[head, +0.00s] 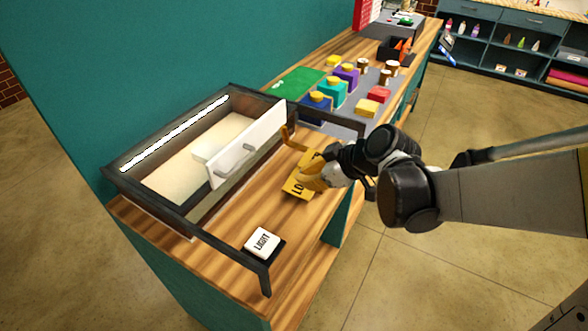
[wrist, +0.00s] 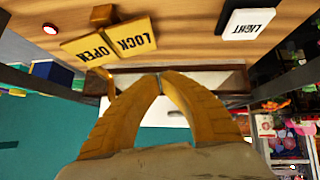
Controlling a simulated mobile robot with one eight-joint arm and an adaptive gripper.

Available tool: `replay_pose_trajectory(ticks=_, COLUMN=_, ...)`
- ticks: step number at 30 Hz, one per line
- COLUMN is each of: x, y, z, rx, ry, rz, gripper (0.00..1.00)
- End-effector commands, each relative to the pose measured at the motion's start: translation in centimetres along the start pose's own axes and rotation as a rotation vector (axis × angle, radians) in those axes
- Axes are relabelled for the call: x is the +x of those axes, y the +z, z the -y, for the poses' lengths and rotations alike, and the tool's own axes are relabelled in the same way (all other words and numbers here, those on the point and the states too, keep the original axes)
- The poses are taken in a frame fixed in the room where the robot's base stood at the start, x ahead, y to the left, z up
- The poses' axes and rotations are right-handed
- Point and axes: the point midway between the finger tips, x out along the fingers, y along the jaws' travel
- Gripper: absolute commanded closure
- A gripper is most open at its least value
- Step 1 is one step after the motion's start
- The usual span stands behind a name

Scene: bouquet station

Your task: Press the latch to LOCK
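A yellow latch has two plates lettered LOCK (wrist: 131,38) and OPEN (wrist: 88,50) in the wrist view. In the head view the LOCK plate (head: 297,189) lies on the wooden counter, partly hidden by my gripper (head: 313,180). An orange-yellow arm of the latch (head: 289,138) stands by the white door (head: 250,147) of the dark-framed box. In the wrist view my gripper (wrist: 160,77) has its fingertips together, with nothing seen between them. They appear just short of the LOCK plate; I cannot tell whether they touch it.
A white LIGHT button (head: 263,241) sits on the counter at the box's near corner. A dark rail (head: 225,247) runs around the box front. Shelves (head: 515,45) stand at the far right.

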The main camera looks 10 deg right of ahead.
Motion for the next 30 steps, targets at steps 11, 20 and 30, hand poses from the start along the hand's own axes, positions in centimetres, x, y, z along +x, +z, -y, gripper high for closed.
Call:
replay_pose_trajectory(ticks=11, x=-2.4, y=0.0, z=0.2, rx=-0.001, ry=-0.001, rz=0.000, gripper=1.00)
replay_pose_trajectory(ticks=20, x=-2.4, y=0.1, z=0.2, rx=-0.001, ry=-0.001, rz=0.000, gripper=1.00)
replay_pose_trajectory(ticks=30, x=-6.4, y=2.2, z=2.1, rx=0.236, ry=0.093, rz=0.123, gripper=1.00)
